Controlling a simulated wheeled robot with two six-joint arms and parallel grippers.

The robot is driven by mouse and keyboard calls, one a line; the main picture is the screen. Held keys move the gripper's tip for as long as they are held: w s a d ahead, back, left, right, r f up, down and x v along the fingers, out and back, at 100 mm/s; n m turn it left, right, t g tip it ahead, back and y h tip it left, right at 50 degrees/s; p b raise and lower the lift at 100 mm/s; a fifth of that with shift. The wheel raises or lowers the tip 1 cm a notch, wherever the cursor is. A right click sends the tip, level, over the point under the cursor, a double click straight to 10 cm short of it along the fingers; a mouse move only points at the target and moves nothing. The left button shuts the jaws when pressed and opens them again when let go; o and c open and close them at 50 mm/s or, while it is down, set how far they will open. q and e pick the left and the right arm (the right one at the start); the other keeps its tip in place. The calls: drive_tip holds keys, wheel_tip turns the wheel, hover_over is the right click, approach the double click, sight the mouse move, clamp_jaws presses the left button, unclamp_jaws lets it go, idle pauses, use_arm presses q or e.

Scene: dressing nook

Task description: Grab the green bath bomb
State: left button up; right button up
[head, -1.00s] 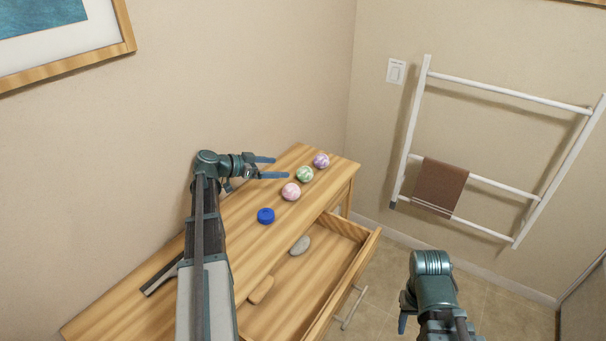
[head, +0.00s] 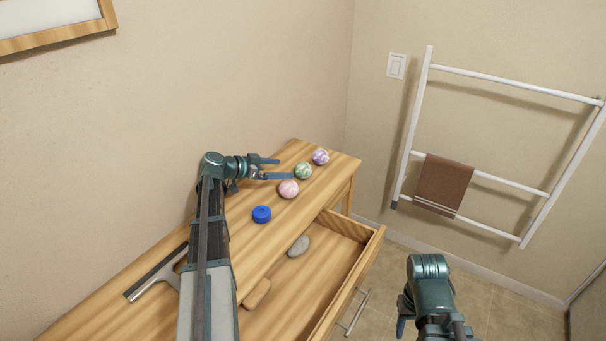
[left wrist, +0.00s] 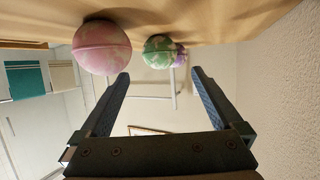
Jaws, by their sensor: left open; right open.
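The green bath bomb (head: 303,171), swirled with white, sits on the wooden dresser top between a pink bath bomb (head: 289,189) and a purple one (head: 320,157). My left gripper (head: 279,168) is open and empty above the dresser, pointing right, with its fingertips just left of the green ball. In the left wrist view the green bath bomb (left wrist: 158,50) shows beyond the fingers, between their lines, with the purple one (left wrist: 181,54) partly hidden behind it. The pink one (left wrist: 101,46) is nearer, beside one finger. My right gripper (head: 402,318) is open over the floor, partly hidden by its own arm.
A blue round item (head: 262,214) lies on the dresser top (head: 232,262). A squeegee (head: 158,274) lies near the left arm. The open drawer (head: 345,288) holds a grey stone (head: 298,246) and a wooden piece (head: 257,293). A white towel ladder (head: 412,130) leans at the right.

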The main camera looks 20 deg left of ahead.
sight(297, 168)
use_arm(q)
drive_tip(key=shift+b+x, duration=0.3)
drive_tip(key=shift+x, duration=1.05)
drive_tip(key=b+x, duration=0.2)
drive_tip(key=x, duration=0.4)
drive_tip(key=shift+a, duration=0.1)
drive_tip(key=shift+s, duration=0.1)
drive_tip(key=shift+c, duration=0.6)
drive_tip(key=c, duration=1.3)
drive_tip(key=shift+r, duration=0.15)
wheel_tip(297, 168, up, 10)
drive_tip(key=p, duration=1)
